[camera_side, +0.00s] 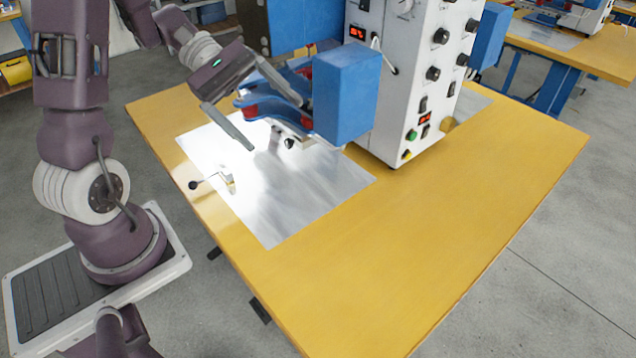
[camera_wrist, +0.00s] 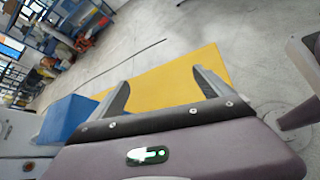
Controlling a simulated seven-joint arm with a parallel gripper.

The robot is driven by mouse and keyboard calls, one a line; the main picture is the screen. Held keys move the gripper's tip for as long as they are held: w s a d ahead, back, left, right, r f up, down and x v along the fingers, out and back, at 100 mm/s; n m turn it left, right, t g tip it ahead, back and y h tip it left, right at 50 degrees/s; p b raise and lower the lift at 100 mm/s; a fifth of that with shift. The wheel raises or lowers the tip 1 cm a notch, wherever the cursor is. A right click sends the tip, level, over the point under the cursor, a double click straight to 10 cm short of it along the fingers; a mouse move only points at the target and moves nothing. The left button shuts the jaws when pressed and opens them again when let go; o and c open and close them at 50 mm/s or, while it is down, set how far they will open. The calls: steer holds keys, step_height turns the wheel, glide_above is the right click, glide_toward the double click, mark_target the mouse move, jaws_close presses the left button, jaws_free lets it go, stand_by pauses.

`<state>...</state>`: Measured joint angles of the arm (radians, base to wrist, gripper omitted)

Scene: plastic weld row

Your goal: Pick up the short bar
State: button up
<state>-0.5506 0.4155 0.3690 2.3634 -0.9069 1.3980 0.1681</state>
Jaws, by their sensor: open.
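My gripper (camera_side: 276,125) hangs over the shiny metal plate (camera_side: 335,183) on the yellow table, close beside the blue clamp of the welding machine. Its two fingers are spread apart with nothing visible between them. In the wrist view the fingers (camera_wrist: 161,77) are also apart, with the yellow table top behind them. I cannot make out a separate short bar in either view. A small pale fitting (camera_side: 228,183) with a thin rod and black knob sits at the plate's left edge, below and left of my gripper.
The white welding machine (camera_side: 415,80) with knobs and its blue box-shaped head (camera_side: 346,92) stand right of my gripper. The yellow table (camera_side: 430,240) is clear at the front and right. The blue head also shows at left in the wrist view (camera_wrist: 66,118).

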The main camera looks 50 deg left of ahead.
steer(key=s+d+r+m+g+y, duration=0.2)
steer(key=s+d+r+m+y, duration=0.2)
steer(key=s+d+m+y, duration=0.3)
steer(key=s+m, duration=0.4)
steer(key=shift+s+d+m+g+y, duration=0.25)
steer(key=shift+d+m+g+y, duration=0.05)
steer(key=shift+o, duration=0.4)
steer(key=m+t+y, duration=0.1)
steer(key=s+a+r+m+t+y, duration=0.1)
steer(key=m+t, duration=0.1)
steer(key=s+r+m+t+y, duration=0.1)
steer(key=shift+a+m+y, duration=0.25)
steer(key=shift+m+y, duration=0.15)
steer(key=shift+o, duration=0.4)
steer(key=shift+a+r+t, duration=0.15)
steer(key=shift+t, duration=0.35)
